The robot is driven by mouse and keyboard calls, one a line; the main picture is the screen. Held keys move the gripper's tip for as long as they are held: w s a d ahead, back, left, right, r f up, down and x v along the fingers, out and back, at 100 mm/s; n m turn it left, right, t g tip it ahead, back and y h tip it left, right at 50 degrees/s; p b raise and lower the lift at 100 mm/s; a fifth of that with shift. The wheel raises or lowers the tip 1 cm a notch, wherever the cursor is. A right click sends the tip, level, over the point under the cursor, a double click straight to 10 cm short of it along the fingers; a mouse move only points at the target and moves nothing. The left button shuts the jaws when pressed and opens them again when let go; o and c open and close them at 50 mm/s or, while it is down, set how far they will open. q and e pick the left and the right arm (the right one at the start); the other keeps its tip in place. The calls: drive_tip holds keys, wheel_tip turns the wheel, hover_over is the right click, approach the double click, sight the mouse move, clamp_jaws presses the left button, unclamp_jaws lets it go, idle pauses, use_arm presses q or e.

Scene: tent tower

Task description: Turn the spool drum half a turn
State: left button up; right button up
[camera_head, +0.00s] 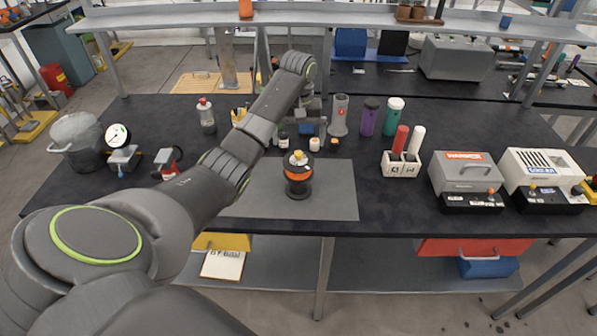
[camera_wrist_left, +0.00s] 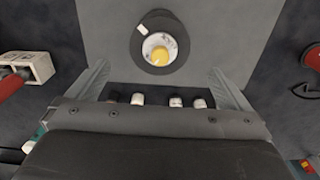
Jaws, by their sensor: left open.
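The spool drum (camera_head: 298,174) stands upright on a grey mat, dark with an orange band and a yellow knob on top. In the left wrist view the drum (camera_wrist_left: 158,42) is seen from above, with a pale, round top around the yellow knob and a small white mark on its dark rim. My left gripper (camera_head: 310,118) is behind the drum, over the bench, partly hidden by its own wrist. In the wrist view my left gripper (camera_wrist_left: 161,75) is open, and its fingers are spread wide with the drum beyond them, apart from both. My right gripper is not in view.
A cup rack (camera_head: 401,165) with red and white tubes stands to the right, beside two boxed machines (camera_head: 466,178). A gauge (camera_head: 117,136) and a pot stand left. The grey mat (camera_head: 335,200) is clear around the drum.

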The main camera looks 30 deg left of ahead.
sight(298, 161)
use_arm(q)
wheel_tip(298, 161, down, 3)
drive_tip(key=shift+r+b, duration=0.15)
drive_tip(key=shift+b, duration=0.3)
drive_tip(key=shift+f+p, duration=0.5)
drive_tip(key=shift+p, duration=0.3)
wheel_tip(298, 161, down, 6)
drive_tip(key=shift+r+p, duration=0.2)
drive_tip(key=shift+p, duration=0.25)
drive_tip(key=shift+f, duration=0.55)
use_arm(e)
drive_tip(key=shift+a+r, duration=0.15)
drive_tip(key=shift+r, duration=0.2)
use_arm(q)
drive_tip(key=c, duration=0.9)
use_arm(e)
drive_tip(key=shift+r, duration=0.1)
use_arm(q)
drive_tip(key=shift+r, duration=0.1)
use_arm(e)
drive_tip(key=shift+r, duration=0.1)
